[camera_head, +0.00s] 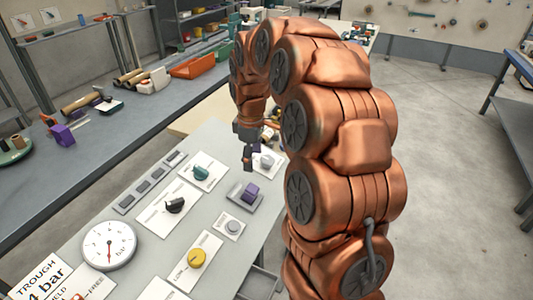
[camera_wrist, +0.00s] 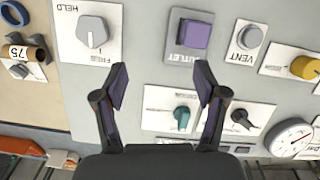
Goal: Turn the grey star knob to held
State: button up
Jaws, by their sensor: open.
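The grey knob (camera_wrist: 93,31) sits on a white plate at the upper left of the wrist view. HELD is printed beside it at the upper left, and another word, perhaps FREE, below it. Its light pointer mark seems to face down toward the lower word. In the head view the knob (camera_head: 266,161) is partly hidden behind my gripper. My gripper (camera_wrist: 161,74) is open and empty above the panel, its fingers to the right of and below the knob in the wrist view. In the head view, my gripper (camera_head: 247,160) points down.
Close by are a purple block button (camera_wrist: 194,35) marked OUTLET, a grey VENT button (camera_wrist: 249,37), a teal knob (camera_wrist: 182,117), a black knob (camera_wrist: 241,118) and a yellow knob (camera_wrist: 305,68). A gauge (camera_head: 109,246) stands at the panel's left.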

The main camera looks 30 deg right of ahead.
jog(key=n+p, duration=0.1)
send_over(266, 158)
jog(key=shift+s+a+f, duration=0.4)
jog(key=shift+s+f, duration=0.05)
jog(key=shift+f, duration=0.05)
jog(key=shift+w+d+f+h+p, duration=0.1)
jog(key=shift+d+f+h+p, duration=0.1)
jog(key=shift+h+p, duration=0.1)
jog(key=shift+w+d+f+p, duration=0.15)
jog(key=shift+f+p, duration=0.6)
jog(key=shift+f, duration=1.15)
jog(key=shift+w+f+p, duration=0.1)
jog(key=shift+f+p, duration=0.6)
jog(key=shift+f, duration=1.2)
